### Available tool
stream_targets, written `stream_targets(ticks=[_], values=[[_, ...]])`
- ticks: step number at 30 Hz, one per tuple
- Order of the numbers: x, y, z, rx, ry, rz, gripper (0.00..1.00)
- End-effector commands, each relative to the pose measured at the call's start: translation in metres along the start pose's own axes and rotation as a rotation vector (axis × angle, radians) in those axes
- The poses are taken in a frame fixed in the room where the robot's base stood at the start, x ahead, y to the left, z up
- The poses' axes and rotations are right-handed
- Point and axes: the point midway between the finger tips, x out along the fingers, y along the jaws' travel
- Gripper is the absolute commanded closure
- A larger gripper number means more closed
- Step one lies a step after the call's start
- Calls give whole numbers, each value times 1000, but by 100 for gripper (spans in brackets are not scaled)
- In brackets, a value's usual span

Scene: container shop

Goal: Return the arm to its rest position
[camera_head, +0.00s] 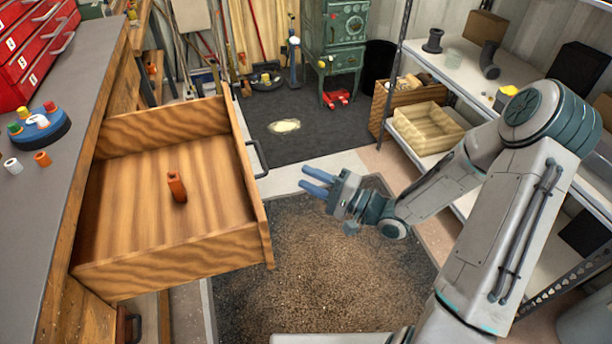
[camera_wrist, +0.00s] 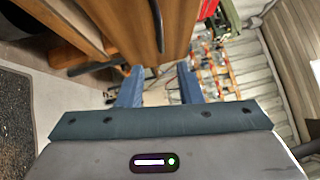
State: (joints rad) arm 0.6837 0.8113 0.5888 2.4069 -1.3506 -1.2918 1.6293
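My arm (camera_head: 520,220) reaches in from the right in the head view, bent at the elbow. My gripper (camera_head: 305,178) is at its end, pointing left over the floor, to the right of the open drawer's front and apart from it. Its two blue fingers are spread, with nothing between them. In the wrist view my gripper (camera_wrist: 159,77) also shows open and empty, with the wooden drawer front (camera_wrist: 170,35) and its dark handle beyond the fingers.
The pulled-out wooden drawer (camera_head: 262,215) holds a small orange object (camera_head: 176,187). A grey worktop (camera_head: 75,75) runs along the left. Metal shelves (camera_head: 470,75) stand close behind my arm at the right. Open floor with a brown mat (camera_head: 330,280) lies below my gripper.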

Motion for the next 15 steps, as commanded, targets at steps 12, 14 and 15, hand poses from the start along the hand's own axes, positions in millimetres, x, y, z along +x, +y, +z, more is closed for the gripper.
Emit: stream_targets(ticks=[12, 14, 15], values=[[1, 0, -2, -19, 8, 23, 68], [2, 1, -4, -55, 23, 68, 68], [3, 2, -8, -93, 39, 114, 68]])
